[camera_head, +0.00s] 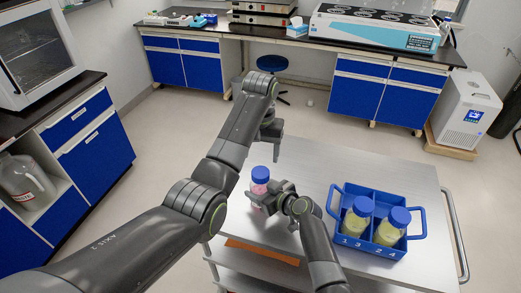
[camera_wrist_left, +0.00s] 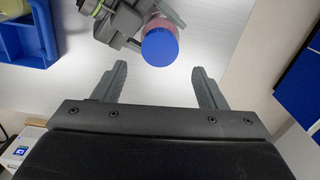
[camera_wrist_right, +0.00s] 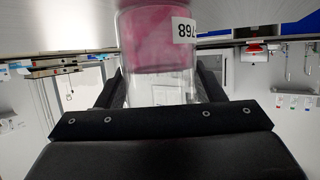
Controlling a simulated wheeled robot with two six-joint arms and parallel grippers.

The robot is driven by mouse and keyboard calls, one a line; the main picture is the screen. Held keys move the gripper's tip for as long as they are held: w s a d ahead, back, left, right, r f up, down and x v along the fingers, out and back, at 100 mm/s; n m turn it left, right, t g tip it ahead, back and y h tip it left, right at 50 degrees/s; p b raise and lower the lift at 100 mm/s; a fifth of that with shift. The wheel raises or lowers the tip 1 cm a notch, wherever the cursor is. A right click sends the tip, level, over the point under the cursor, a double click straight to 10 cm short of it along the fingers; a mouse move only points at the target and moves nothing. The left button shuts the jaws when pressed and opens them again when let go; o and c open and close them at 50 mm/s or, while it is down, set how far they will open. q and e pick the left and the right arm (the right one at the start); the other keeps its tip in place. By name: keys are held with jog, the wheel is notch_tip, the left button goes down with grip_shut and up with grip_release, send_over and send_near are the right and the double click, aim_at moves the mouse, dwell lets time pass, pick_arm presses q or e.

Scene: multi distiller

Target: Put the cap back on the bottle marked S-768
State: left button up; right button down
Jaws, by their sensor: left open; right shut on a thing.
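The bottle marked 768 (camera_wrist_right: 160,45) holds pink liquid; only "768" of its label shows, upside down, in the right wrist view. My right gripper (camera_head: 274,196) is shut around its clear glass part. The blue cap (camera_head: 260,174) sits on top of the bottle in the head view; it also shows in the left wrist view (camera_wrist_left: 160,47). Whether it is screwed tight I cannot tell. My left gripper (camera_wrist_left: 160,82) is open and empty, its fingers apart from the cap. In the head view it hangs above and behind the bottle.
A blue rack (camera_head: 333,205) with two blue-capped bottles of yellowish liquid (camera_head: 357,217) (camera_head: 391,228) stands to the right on the metal cart (camera_head: 310,160). One rack compartment at the front left is numbered 1. The cart's back middle is clear.

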aim_at(261, 172)
pick_arm(q)
jog(key=n, duration=0.3)
jog(key=shift+r+n, duration=0.2)
jog(key=shift+n, duration=0.1)
pick_arm(e)
jog(key=shift+r, duration=0.1)
pick_arm(q)
jog(key=shift+f, duration=4.05)
